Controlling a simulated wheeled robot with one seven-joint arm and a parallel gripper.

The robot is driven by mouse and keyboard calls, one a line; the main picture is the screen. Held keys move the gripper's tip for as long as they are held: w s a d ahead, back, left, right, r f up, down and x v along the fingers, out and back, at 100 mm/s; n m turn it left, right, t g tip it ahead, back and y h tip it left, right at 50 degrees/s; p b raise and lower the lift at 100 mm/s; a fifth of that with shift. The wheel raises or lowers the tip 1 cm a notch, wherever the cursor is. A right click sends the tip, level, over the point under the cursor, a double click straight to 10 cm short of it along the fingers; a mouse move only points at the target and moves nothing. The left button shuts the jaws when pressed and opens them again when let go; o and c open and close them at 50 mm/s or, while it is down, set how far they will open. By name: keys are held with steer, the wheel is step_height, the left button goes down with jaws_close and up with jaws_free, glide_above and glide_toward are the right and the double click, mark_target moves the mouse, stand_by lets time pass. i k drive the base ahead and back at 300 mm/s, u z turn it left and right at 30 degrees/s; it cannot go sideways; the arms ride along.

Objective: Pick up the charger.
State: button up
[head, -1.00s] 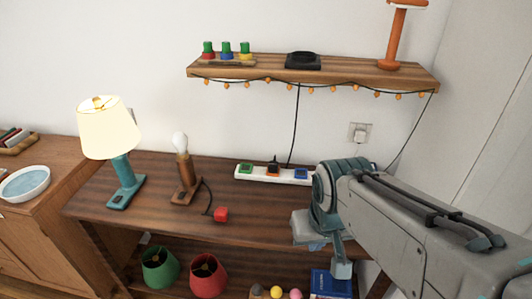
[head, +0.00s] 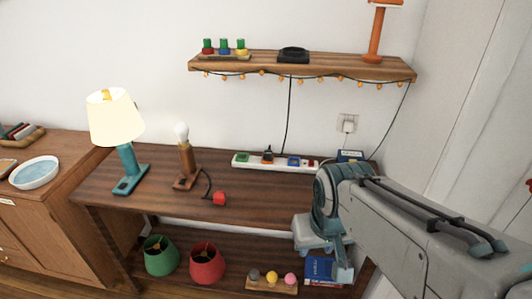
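I cannot tell for sure which thing is the charger. A flat black device (head: 293,55) lies on the wall shelf, and a black cable hangs below it to the power strip. The white power strip (head: 327,165) lies at the back of the wooden table and holds several coloured plugs, among them an orange and black one (head: 267,155). A white plug (head: 347,126) sits in the wall socket. My gripper (head: 325,255) points down at the table's front right, apart from all of these. Its fingers are partly hidden by my wrist, and nothing held is visible.
Green (head: 160,255) and red (head: 207,263) shades, coloured balls and a blue book (head: 318,268) are below.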

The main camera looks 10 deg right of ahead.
mark_target(268, 154)
steer(key=k, duration=0.95)
steer(key=u, duration=0.7)
steer(key=i, duration=1.5)
steer(key=z, duration=0.65)
steer(key=i, duration=0.6)
steer(key=z, duration=0.55)
